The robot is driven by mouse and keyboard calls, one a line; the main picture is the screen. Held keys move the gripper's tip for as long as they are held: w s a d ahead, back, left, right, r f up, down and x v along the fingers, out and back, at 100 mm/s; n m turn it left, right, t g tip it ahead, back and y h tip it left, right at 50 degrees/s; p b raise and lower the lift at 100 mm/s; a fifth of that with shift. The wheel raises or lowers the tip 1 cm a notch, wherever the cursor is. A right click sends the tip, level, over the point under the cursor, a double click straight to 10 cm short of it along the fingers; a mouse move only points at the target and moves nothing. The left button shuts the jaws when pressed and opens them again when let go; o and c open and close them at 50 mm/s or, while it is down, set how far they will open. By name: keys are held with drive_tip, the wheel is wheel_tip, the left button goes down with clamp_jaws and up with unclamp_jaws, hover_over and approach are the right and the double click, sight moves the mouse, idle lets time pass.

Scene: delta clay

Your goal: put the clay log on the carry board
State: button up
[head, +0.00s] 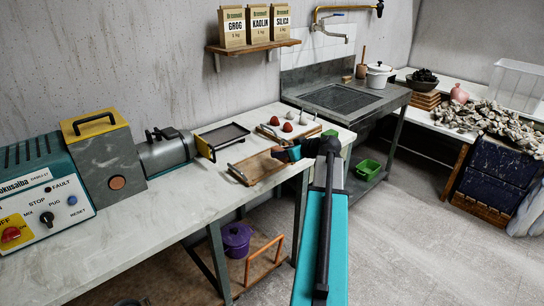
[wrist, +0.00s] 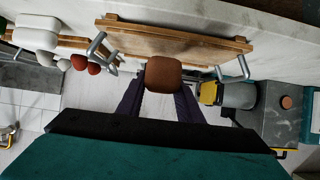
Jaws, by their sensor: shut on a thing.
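The reddish-brown clay log (wrist: 163,74) is between the dark fingers of my gripper (wrist: 162,92) in the wrist view, seen nearly end-on. My gripper (head: 286,153) is shut on it, and in the head view only a small part of the log (head: 278,153) shows. The carry board (wrist: 180,40) is a wooden board with a metal handle at each end. It lies on the worktop in the head view (head: 257,169). The log overlaps the board's near edge in the wrist picture; its height above the board is unclear. Nothing else shows on the board.
A board with red balls (head: 287,127) and pale pieces lies behind the carry board. A dark tray (head: 222,136) stands to its left, beside the grey pug mill barrel (head: 168,152). The sink (head: 342,98) is at the back right. The front left worktop (head: 150,225) is clear.

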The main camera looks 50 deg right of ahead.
sight(274, 149)
drive_tip(key=w, duration=0.1)
drive_tip(key=w+a, duration=0.1)
drive_tip(key=w, duration=0.3)
drive_tip(key=shift+a+f+p, duration=0.25)
drive_tip(key=shift+a+p, duration=0.05)
drive_tip(key=shift+p, duration=0.05)
drive_tip(key=shift+s+f+p, duration=0.1)
drive_tip(key=shift+f+p, duration=0.3)
drive_tip(key=shift+f, duration=1.35)
drive_tip(key=shift+f, duration=0.15)
drive_tip(key=o, duration=1.3)
drive_tip(key=shift+r, duration=0.2)
drive_tip(key=b+v, duration=0.1)
drive_tip(key=v, duration=1.1)
drive_tip(key=shift+b, duration=0.3)
